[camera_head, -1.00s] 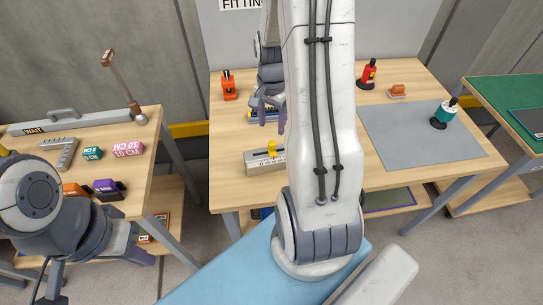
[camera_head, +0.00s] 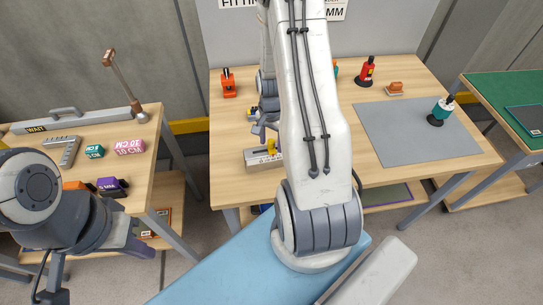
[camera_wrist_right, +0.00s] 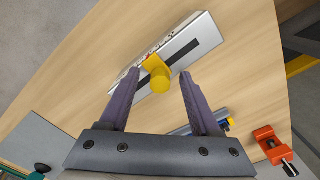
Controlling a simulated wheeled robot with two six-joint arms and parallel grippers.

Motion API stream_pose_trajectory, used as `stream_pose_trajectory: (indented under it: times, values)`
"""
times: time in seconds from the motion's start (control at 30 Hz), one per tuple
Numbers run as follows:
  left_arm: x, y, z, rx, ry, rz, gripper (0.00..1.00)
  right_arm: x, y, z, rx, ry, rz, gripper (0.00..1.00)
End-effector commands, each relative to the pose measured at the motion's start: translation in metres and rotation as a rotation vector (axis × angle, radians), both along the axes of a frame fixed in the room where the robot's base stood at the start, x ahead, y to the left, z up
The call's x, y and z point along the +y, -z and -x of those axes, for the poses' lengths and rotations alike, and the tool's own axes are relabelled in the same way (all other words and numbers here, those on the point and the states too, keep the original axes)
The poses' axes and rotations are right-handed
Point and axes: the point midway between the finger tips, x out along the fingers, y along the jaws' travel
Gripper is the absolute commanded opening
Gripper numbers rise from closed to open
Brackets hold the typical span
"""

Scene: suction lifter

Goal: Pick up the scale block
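The scale block (camera_head: 256,160), a pale grey bar with a scale and a yellow knob on it, lies near the front edge of the middle table. The right arm partly hides it in the head view. In the right wrist view the scale block (camera_wrist_right: 190,43) lies ahead of my fingertips, its yellow knob (camera_wrist_right: 158,78) in line with the gap between them. My right gripper (camera_wrist_right: 154,80) is open and empty, and in the head view it hangs close above the block. My left gripper (camera_head: 140,247) is low at the left; its fingers are not clear.
An orange device (camera_head: 228,84) stands at the table's back left, also in the right wrist view (camera_wrist_right: 268,139). The left table (camera_head: 150,165) holds several blocks and a hammer.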

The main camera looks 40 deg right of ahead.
Motion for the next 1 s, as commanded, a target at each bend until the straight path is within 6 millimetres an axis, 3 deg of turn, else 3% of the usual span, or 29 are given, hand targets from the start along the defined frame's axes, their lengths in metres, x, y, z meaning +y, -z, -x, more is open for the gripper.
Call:
stream_pose_trajectory:
  times: [0.03, 0.17, 1.0]
  values:
    - [0.0000, 0.0001, 0.0000, 0.000, 0.000, 0.000, 0.00, -0.0001, -0.0001, 0.0000, 0.000, 0.000, 0.000, 0.49]
    - [0.0000, 0.0001, 0.0000, 0.000, 0.000, 0.000, 0.00, -0.0001, -0.0002, 0.0000, 0.000, 0.000, 0.000, 0.00]
    - [0.0000, 0.0000, 0.0000, 0.000, 0.000, 0.000, 0.00, -0.0002, -0.0006, -0.0002, 0.000, 0.000, 0.000, 0.00]
